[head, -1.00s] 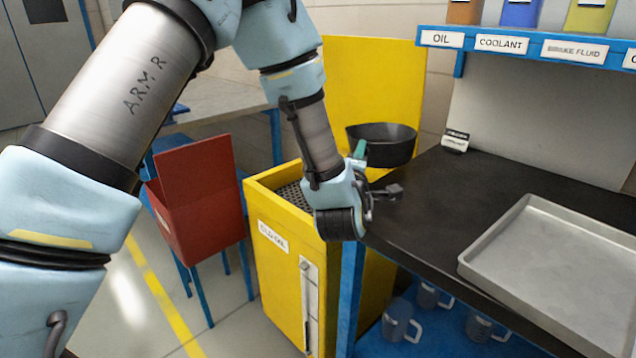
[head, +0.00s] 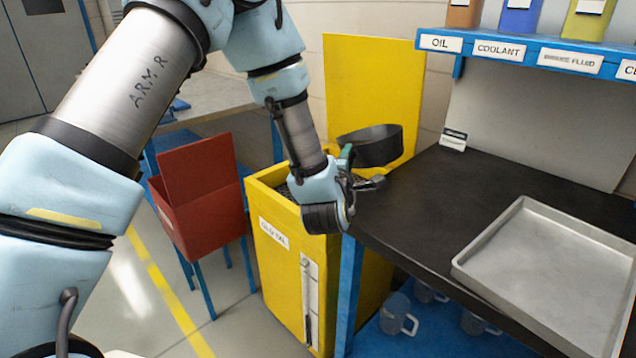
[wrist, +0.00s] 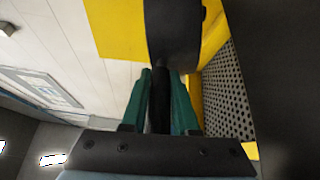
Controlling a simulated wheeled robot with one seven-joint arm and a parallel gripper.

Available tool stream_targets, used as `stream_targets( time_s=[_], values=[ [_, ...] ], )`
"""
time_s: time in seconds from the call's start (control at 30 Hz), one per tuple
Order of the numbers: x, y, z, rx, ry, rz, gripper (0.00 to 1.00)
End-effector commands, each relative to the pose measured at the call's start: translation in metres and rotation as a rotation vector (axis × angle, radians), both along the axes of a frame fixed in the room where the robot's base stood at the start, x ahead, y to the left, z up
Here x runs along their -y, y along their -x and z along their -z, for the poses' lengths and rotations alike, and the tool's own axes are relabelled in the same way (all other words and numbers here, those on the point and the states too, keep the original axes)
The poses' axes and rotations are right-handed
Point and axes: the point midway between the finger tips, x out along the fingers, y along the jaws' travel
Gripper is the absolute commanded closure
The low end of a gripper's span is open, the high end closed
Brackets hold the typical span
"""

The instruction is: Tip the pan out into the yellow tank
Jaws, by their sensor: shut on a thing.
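My gripper (head: 347,156) is shut on the pan's handle, which shows between the green fingers in the wrist view (wrist: 160,105). The pan's wall (wrist: 172,35) is beyond the fingertips there. The yellow tank (head: 283,262), labelled as old oil, stands below, left of the bench; its perforated grate (wrist: 226,95) shows beside the pan in the wrist view.
A black bench (head: 430,205) holding a grey metal tray (head: 508,212) is close on the right. A red open box (head: 205,205) stands left of the tank. Jugs (head: 398,312) sit under the bench. A labelled blue shelf (head: 500,38) is at upper right.

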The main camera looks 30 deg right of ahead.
Motion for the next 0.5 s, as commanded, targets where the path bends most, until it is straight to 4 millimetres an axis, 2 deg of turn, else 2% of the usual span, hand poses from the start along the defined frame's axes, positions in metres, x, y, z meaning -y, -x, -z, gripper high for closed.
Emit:
stream_targets(
  time_s=[0.5],
  values=[
    [-0.0014, -0.0045, 0.0014, -0.031, 0.017, -0.001, 1.00]
  ],
)
